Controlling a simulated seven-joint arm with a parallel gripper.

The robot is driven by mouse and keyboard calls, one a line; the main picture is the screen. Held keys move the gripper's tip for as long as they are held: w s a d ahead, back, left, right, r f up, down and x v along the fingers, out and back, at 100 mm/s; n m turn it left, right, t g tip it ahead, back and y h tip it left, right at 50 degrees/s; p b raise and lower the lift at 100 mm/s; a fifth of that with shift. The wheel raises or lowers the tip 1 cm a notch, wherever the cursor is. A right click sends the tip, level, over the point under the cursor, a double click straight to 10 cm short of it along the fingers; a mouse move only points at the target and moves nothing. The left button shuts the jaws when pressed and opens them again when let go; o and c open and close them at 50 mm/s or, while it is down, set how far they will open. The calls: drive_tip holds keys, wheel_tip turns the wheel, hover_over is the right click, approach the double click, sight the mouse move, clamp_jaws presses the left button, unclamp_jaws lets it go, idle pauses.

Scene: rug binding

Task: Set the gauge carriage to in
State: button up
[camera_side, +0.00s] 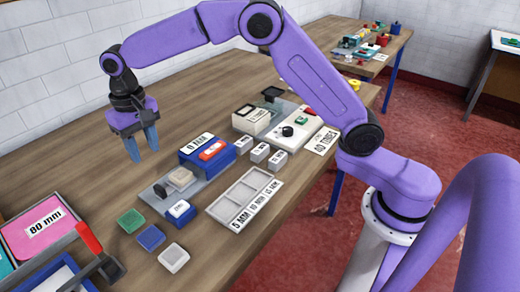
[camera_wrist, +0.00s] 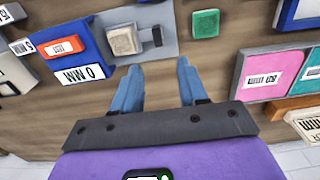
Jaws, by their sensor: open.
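The gauge is a grey plate (camera_side: 200,190) beside a blue block marked 0 MM (camera_side: 193,160) with a red piece on its top. A beige block (camera_side: 181,178) sits on the plate, with a small black upright (camera_side: 160,191) at its left. I cannot tell for certain which part is the carriage. In the wrist view the beige block (camera_wrist: 124,40) stands between the blue block (camera_wrist: 82,60) and the black upright (camera_wrist: 157,35). My gripper (camera_side: 144,154) is open and empty, above the table and to the left of the gauge; the wrist view shows its fingers (camera_wrist: 160,68) apart.
A blue block with a white label (camera_side: 179,212) stands at the plate's front. Green (camera_side: 131,220), blue (camera_side: 150,238) and pale (camera_side: 173,258) pieces lie nearby. A grey compartment tray (camera_side: 232,208) is to the right; a pink 80 mm box (camera_side: 38,228) and a red-handled tool (camera_side: 90,238) are front left.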

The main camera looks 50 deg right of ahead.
wheel_tip(320, 180, up, 5)
drive_tip(key=s+d+n, duration=0.4)
drive_tip(key=s+d, duration=0.1)
drive_tip(key=s, duration=0.7)
drive_tip(key=s+d+f+n, duration=0.1)
drive_tip(key=s+d+n, duration=0.3)
drive_tip(key=s, duration=0.9)
drive_tip(key=shift+d+n, duration=0.4)
drive_tip(key=shift+d, duration=0.15)
drive_tip(key=shift+f, duration=0.1)
drive_tip(key=m, duration=0.9)
hover_over(159, 188)
wheel_tip(159, 188, down, 17)
